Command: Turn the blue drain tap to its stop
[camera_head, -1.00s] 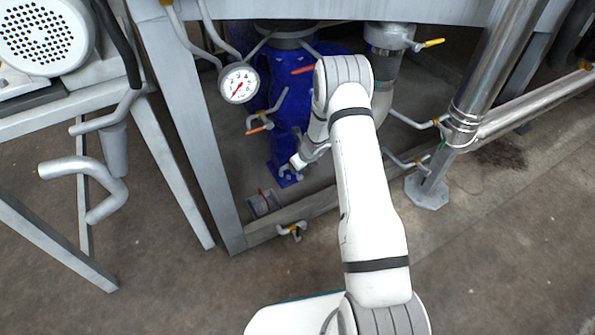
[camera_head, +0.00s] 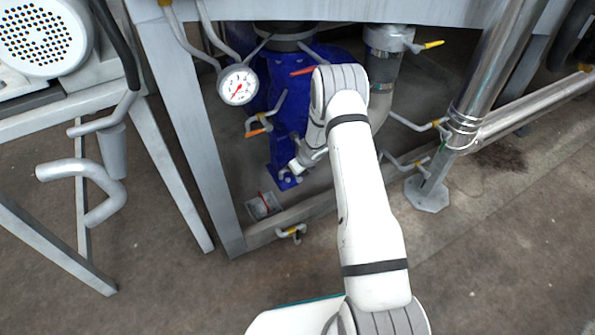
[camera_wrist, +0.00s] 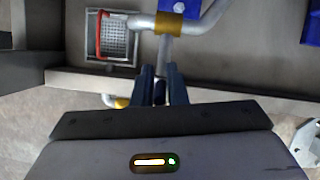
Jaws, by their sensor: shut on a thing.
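The drain tap shows in the wrist view as a gold-coloured collar (camera_wrist: 178,24) on a grey pipe. A narrow grey bar (camera_wrist: 164,50) runs from the collar down between my fingers. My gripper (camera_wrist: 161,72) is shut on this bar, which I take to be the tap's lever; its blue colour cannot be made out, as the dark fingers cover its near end. In the head view my gripper (camera_head: 293,170) is small, low in front of the blue machine body (camera_head: 288,125), and the tap is not distinguishable there.
A small grate with a red bar (camera_wrist: 103,35) lies left of the tap, beyond a grey frame beam (camera_wrist: 215,90). Another tap with a yellow part (camera_head: 291,231) sits at the beam. A gauge (camera_head: 238,85), an orange-handled tap (camera_head: 256,131) and a frame leg (camera_head: 190,130) stand left of my arm.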

